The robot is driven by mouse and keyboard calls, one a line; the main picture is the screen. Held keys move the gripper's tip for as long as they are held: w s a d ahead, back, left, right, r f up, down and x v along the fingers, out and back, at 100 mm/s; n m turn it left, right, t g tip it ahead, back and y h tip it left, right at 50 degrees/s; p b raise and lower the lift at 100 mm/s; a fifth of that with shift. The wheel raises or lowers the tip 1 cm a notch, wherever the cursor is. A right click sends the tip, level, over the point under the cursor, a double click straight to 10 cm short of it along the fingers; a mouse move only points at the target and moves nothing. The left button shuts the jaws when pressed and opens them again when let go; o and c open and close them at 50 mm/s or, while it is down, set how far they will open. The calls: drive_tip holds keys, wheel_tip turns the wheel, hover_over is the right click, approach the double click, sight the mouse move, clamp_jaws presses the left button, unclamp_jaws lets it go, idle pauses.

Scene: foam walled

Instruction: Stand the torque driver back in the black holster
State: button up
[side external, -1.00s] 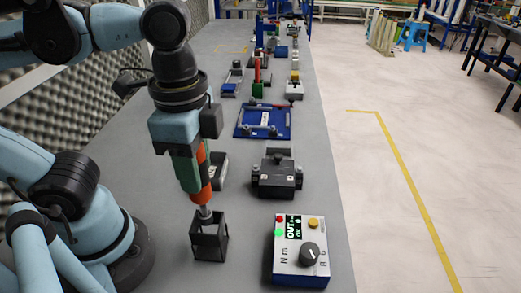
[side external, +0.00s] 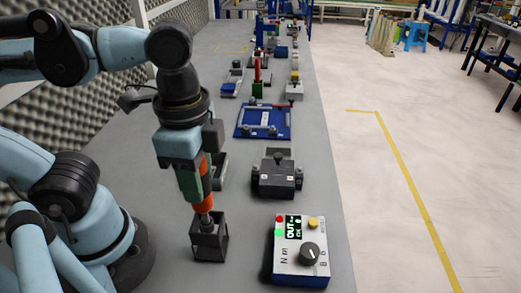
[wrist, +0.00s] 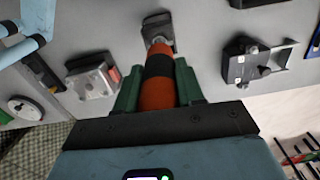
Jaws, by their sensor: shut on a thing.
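The torque driver (side external: 206,202) is orange with a black band and a grey metal shank. My gripper (side external: 195,184) has its green fingers shut around the driver's body. The driver leans slightly in the side view, with its top to the left and its tip down at the holster's mouth. The black holster (side external: 209,243) is an open-framed square box standing on the bench. The tip appears to be inside its top opening; its exact depth is hard to tell. In the wrist view, the driver (wrist: 157,88) sits between the green fingers, and its shank points at the dark holster (wrist: 160,20).
A control box (side external: 300,250) with a dial and an OUT display stands right of the holster. A black fixture block (side external: 277,175) and a blue plate fixture (side external: 264,121) stand farther back. Grey bench (side external: 335,230) is clear along the right edge.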

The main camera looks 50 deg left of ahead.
drive_tip(key=shift+f, duration=3.05)
drive_tip(key=o, duration=1.2)
wheel_tip(320, 180, up, 12)
drive_tip(key=w+a+f+n+t, duration=0.2)
drive_tip(key=w+a+f+n, duration=0.1)
drive_tip(key=w, duration=0.1)
drive_tip(key=w+a+f+n+t, duration=0.2)
drive_tip(key=w+a+f+n, duration=0.1)
drive_tip(key=w, duration=0.1)
drive_tip(key=w+a+f+n+t, duration=0.3)
drive_tip(key=w, duration=0.1)
drive_tip(key=shift+w+a+n, duration=0.2)
drive_tip(key=shift+a+n, duration=0.05)
drive_tip(key=shift+n, duration=0.05)
